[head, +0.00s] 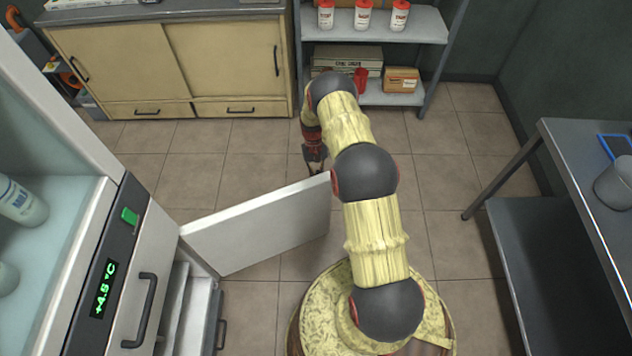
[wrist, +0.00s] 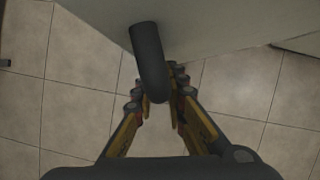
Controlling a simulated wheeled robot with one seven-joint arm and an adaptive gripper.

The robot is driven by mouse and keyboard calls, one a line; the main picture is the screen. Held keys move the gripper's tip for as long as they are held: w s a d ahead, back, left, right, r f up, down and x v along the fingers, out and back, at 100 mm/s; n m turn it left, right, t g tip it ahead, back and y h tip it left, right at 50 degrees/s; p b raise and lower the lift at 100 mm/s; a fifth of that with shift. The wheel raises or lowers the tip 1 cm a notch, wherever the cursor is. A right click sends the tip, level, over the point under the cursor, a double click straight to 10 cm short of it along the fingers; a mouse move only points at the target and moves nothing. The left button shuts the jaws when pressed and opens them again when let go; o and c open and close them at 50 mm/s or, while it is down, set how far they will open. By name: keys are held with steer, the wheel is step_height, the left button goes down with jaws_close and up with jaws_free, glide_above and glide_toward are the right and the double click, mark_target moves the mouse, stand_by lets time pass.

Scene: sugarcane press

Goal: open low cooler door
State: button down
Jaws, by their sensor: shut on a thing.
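The low cooler door (head: 262,228) stands swung well out from the cooler, its free edge near my arm in the head view. In the wrist view the door (wrist: 215,22) fills the top, and its dark curved handle (wrist: 148,60) reaches down between the fingers of my gripper (wrist: 160,92). My gripper is shut on the handle. In the head view my gripper (head: 314,160) shows at the door's far end, and the grip itself is hidden. The cooler's inside shows as light drawers or shelves (head: 185,300) behind the door.
The cooler's upper part has a +4.5 °C display (head: 104,290) and another dark handle (head: 140,310). A metal table (head: 590,180) stands at the right. A beige cabinet (head: 120,60) and a shelf rack (head: 375,30) stand at the back. Tiled floor between them is clear.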

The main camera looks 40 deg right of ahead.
steer(key=c, duration=1.8)
jaws_free()
steer(key=shift+r, duration=0.1)
steer(key=v, duration=1.1)
steer(key=shift+w+r, duration=0.2)
steer(key=shift+r, duration=0.2)
steer(key=shift+r, duration=0.1)
